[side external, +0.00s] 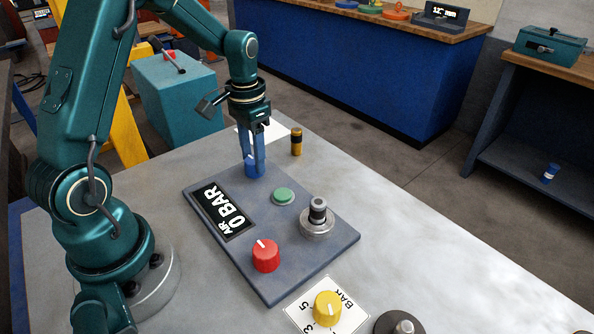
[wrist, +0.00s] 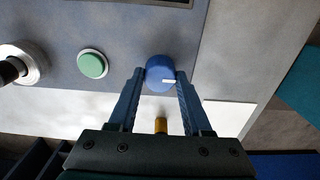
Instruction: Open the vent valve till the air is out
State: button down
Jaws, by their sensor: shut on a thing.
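The blue knob (side external: 255,167) stands at the far corner of the grey panel (side external: 320,262); I take it for the vent valve. My gripper (side external: 254,160) points down over it, with its two blue fingers shut on the knob's sides. In the wrist view the blue knob (wrist: 161,73) sits between the fingertips (wrist: 160,78), and its white mark points right. The display (side external: 223,212) on the panel reads "AIR 0 BAR".
The panel also carries a green button (side external: 283,196), a red knob (side external: 265,256) and a metal post fitting (side external: 317,219). A yellow knob (side external: 327,308) sits on a white scale plate in front. A black and yellow cylinder (side external: 296,142) stands behind the panel.

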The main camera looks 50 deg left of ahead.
jog(key=shift+c, duration=1.7)
grip_release()
jog(key=shift+r, duration=2.6)
